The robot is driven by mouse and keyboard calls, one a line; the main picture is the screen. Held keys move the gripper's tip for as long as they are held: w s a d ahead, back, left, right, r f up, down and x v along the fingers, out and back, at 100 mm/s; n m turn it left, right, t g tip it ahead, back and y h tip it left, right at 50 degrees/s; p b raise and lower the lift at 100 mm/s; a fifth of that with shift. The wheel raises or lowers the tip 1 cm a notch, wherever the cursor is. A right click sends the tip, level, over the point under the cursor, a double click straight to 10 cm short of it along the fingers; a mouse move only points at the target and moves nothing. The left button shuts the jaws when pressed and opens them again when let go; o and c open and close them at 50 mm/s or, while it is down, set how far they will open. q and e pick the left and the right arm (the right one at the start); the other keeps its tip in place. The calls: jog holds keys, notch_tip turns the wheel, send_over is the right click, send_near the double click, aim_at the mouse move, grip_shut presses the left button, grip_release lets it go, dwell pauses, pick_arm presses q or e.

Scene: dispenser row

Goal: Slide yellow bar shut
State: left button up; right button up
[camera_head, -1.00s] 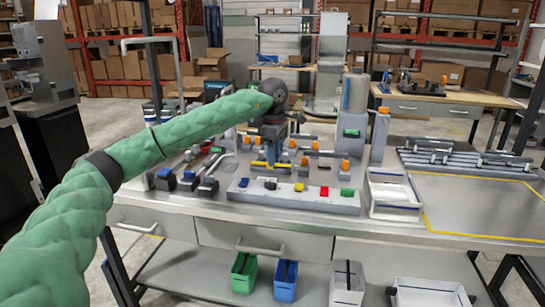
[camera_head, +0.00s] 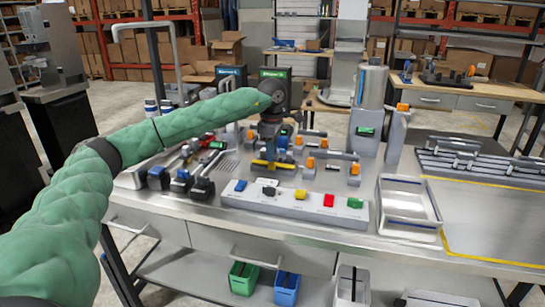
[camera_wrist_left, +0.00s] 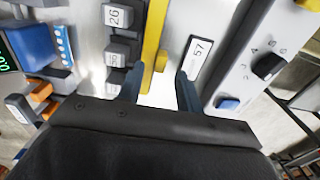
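A long yellow bar (camera_wrist_left: 153,40) runs up the left wrist view, with a small yellow tab (camera_wrist_left: 161,61) on its side. The bar also shows in the head view (camera_head: 262,165), low on the bench beneath my left gripper. My left gripper (camera_wrist_left: 158,88) is open, with its two blue-grey fingers apart. The tab lies just ahead of the gap between the fingertips, and I see nothing held. Whether a finger touches the bar cannot be told. In the head view the wrist partly hides the fingers. My right gripper is not in view.
A grey strip (camera_head: 282,206) with several coloured buttons stands in front of the bar. Orange-capped fittings (camera_head: 310,162) stand to the right, and dark-handled blocks (camera_head: 181,183) to the left. A white tray (camera_head: 409,228) sits farther right.

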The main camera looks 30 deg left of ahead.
aim_at(273, 164)
pick_arm(q)
jog(key=shift+f, duration=1.45)
